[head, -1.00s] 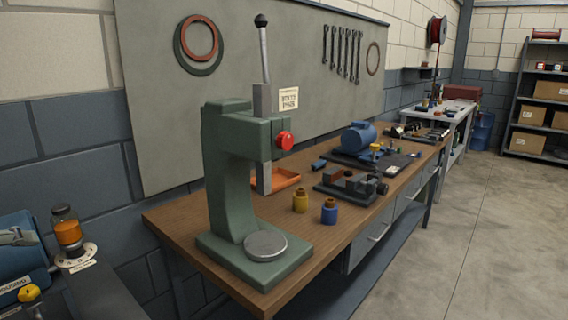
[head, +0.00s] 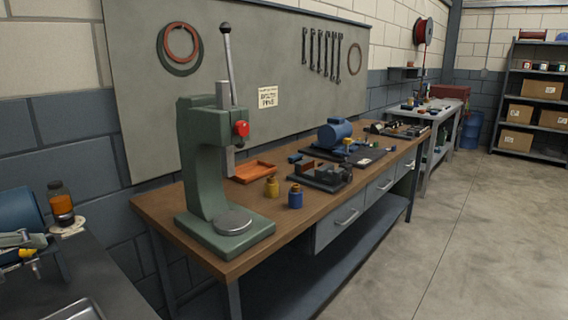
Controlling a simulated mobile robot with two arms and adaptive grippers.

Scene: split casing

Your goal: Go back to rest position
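Neither of my grippers shows in the head view, and no part of my arms can be made out. A wooden workbench (head: 150,206) stands along the wall. A green arbor press (head: 196,160) with a raised lever stands on its near end. A vise-like fixture (head: 322,176) and a blue motor (head: 334,134) on a dark mat are farther along the bench.
A dark bench (head: 100,272) at the lower left carries an orange-filled jar (head: 60,198), a metal tray (head: 82,312) and blue equipment. A second bench (head: 447,118) and a shelf with boxes (head: 538,90) stand at the back. The concrete floor (head: 465,215) at right is clear.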

